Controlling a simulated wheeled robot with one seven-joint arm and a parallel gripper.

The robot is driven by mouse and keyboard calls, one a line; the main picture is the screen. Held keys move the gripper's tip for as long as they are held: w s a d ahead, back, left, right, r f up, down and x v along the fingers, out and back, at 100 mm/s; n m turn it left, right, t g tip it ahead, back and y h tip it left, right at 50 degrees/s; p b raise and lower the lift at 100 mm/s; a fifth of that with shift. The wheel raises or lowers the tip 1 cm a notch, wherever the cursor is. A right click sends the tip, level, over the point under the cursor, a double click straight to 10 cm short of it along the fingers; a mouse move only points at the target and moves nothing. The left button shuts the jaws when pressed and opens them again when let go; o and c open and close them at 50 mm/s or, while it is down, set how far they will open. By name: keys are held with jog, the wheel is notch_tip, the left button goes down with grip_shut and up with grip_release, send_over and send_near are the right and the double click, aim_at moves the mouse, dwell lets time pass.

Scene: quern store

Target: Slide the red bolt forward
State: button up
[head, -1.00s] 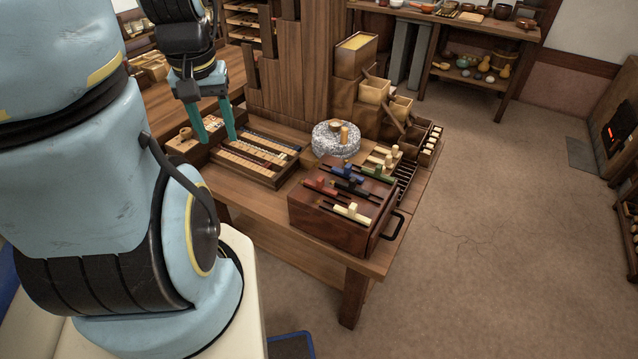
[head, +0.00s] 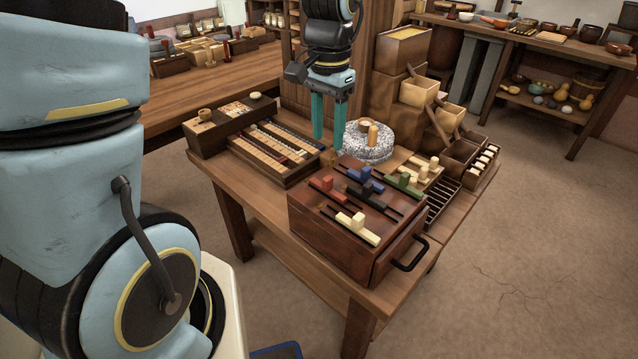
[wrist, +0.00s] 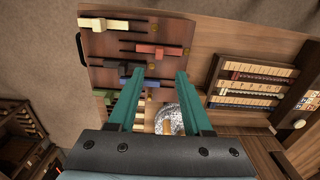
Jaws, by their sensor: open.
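The red bolt (head: 329,184) sits in a slot on top of a dark wooden box (head: 318,240), near its left side. It also shows in the wrist view (wrist: 150,48), with its slot running left and right. Cream, blue, black and green bolts lie in other slots beside it. My gripper (head: 329,146) hangs open and empty with teal fingers, behind the box and above the table, near the granite quern. In the wrist view the fingers (wrist: 157,75) point toward the box top, apart from the red bolt.
A speckled stone quern (head: 364,146) with a wooden peg stands behind the box. A tray of cream pieces (head: 275,152) lies to the left. Stepped wooden bins (head: 418,90) rise at the back right. A black handle (head: 411,258) juts from the box's right front.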

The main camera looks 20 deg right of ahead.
aim_at(328, 178)
notch_tip(328, 178, down, 11)
jog(key=shift+d+r, duration=0.1)
jog(key=shift+d, duration=0.05)
dwell(0.4)
jog(key=shift+c, duration=0.2)
grip_shut()
dwell(1.1)
